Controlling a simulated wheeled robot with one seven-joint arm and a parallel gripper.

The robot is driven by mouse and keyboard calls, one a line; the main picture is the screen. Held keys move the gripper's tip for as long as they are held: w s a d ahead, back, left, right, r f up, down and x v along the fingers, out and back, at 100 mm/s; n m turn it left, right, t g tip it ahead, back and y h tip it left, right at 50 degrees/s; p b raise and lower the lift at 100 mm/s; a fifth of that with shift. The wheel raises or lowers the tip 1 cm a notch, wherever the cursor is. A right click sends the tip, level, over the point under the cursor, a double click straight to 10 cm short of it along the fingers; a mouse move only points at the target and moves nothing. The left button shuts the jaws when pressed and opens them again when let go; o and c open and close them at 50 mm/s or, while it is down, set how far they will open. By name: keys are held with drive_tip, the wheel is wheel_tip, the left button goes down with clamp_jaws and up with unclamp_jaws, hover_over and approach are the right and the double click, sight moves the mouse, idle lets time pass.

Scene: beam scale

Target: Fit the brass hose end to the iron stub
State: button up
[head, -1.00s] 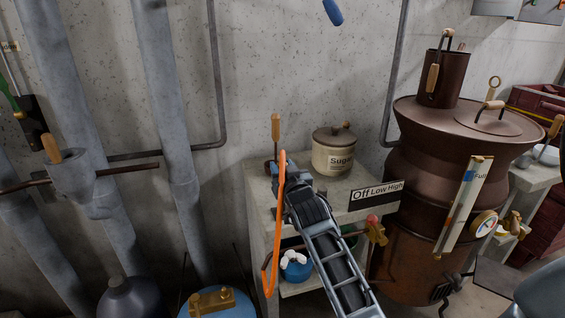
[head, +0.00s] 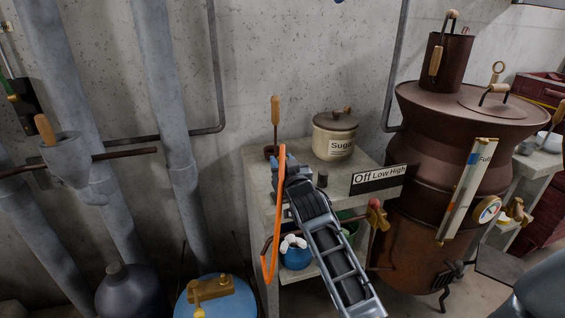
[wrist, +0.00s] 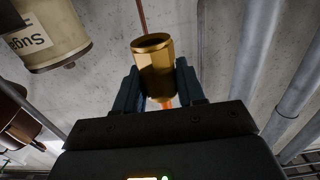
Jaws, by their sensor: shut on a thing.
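My gripper (wrist: 160,88) is shut on the brass hose end (wrist: 153,62), a short hollow cylinder whose open mouth points away from the palm. In the head view my gripper (head: 290,178) is in front of the stone shelf, and the orange hose (head: 278,215) hangs down beside it in a long loop. The hose end is hard to make out there. A bit of orange hose also shows below the brass in the wrist view.
A sugar jar (head: 335,138) and a wooden-handled tool (head: 275,118) stand on the shelf (head: 258,175). Grey pipes (head: 170,100) run along the left wall.

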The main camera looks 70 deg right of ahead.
drive_tip(key=shift+f+b, duration=0.45)
drive_tip(key=shift+f, duration=0.4)
drive_tip(key=shift+f, duration=0.25)
drive_tip(key=shift+f+b, duration=0.35)
drive_tip(key=shift+b, duration=0.2)
drive_tip(key=shift+f+b, duration=1.7)
drive_tip(key=shift+f, duration=0.2)
drive_tip(key=o, duration=1.2)
drive_tip(key=shift+c, duration=0.2)
drive_tip(key=v, duration=0.7)
drive_tip(key=shift+s+a+b, duration=0.25)
drive_tip(key=shift+b, duration=0.1)
